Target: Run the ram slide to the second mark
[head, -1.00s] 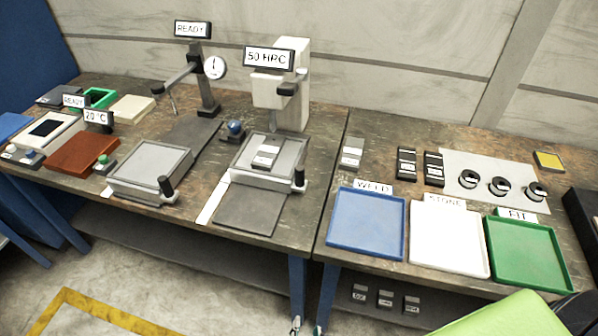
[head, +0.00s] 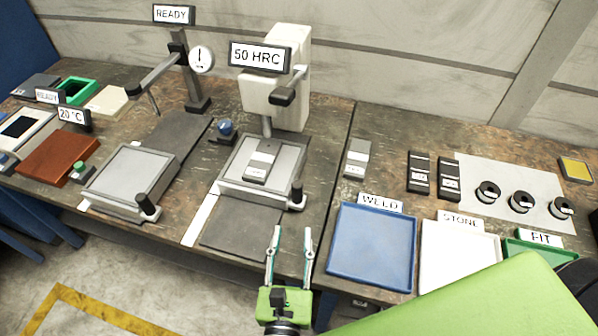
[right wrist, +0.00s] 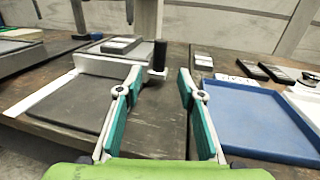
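A grey slide (head: 283,156) with an upright black handle (head: 296,195) sits under the tester labelled 50 HRC (head: 275,95). A grey block with a pale label (head: 261,165) lies on it. A second slide (head: 132,172) with a black handle (head: 147,204) is to its left, by the gauge stand. I cannot tell which is the ram slide; no marks are readable. My right gripper (head: 292,230) is open and empty in front of the tester's slide. In the right wrist view the handle (right wrist: 160,55) stands beyond and between the open fingers, apart from them. My left gripper is out of view.
A dark pad (head: 240,228) and a white strip (head: 201,220) lie in front of the tester. Blue (head: 372,282) and white (head: 440,280) trays stand right of my gripper. A blue knob (head: 225,128) is left of the tester. Several small blocks and rings lie at the right.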

